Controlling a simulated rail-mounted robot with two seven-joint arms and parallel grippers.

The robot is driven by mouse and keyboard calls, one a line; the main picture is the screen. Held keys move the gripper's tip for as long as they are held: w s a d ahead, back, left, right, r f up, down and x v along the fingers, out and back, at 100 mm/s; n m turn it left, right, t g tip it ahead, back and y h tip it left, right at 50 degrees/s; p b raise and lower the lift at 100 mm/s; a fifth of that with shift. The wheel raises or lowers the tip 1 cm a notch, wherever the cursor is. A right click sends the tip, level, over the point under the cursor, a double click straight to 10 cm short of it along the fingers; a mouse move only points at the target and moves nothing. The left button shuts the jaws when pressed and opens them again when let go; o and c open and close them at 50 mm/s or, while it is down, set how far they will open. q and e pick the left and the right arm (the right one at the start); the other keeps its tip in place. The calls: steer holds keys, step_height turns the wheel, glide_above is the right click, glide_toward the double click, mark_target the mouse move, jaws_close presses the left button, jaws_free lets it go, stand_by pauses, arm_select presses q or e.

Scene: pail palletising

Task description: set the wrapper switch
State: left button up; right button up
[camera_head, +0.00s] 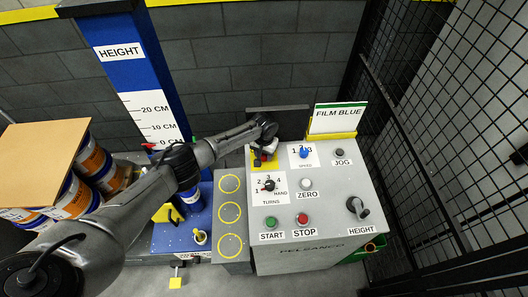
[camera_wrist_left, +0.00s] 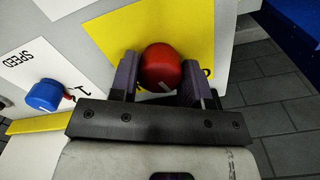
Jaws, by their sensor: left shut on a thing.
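The control panel (camera_head: 328,240) carries a red rotary knob (camera_wrist_left: 160,64) on a yellow plate (camera_wrist_left: 120,32). The yellow plate also shows in the head view (camera_head: 255,163), at the panel's upper left. My left gripper (camera_head: 265,154) reaches over this plate and hides most of it. In the left wrist view the gripper's two fingers (camera_wrist_left: 160,84) stand on either side of the red knob and are shut on it. A pale pointer mark shows on the knob's near side. The plate's lettering is mostly covered, so I cannot read the setting.
A blue speed knob (camera_head: 304,153) and a turns knob (camera_head: 269,186) sit close by. The green start button (camera_head: 270,223), red stop button (camera_head: 302,219) and height crank (camera_head: 357,207) are lower. A FILM BLUE sign (camera_head: 338,118) stands behind; mesh fencing (camera_head: 440,130) bounds the right.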

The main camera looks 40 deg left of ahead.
arm_select(q)
steer(key=m, duration=0.4)
steer(key=shift+m, duration=0.3)
steer(key=m, duration=0.2)
steer(key=shift+m, duration=0.3)
steer(key=m, duration=0.3)
steer(key=shift+m, duration=0.3)
steer(key=shift+w+r+m, duration=0.1)
steer(key=shift+m, duration=0.6)
steer(key=o, duration=0.9)
steer(key=shift+o, duration=0.2)
step_height(320, 180, up, 14)
steer(key=p, duration=0.1)
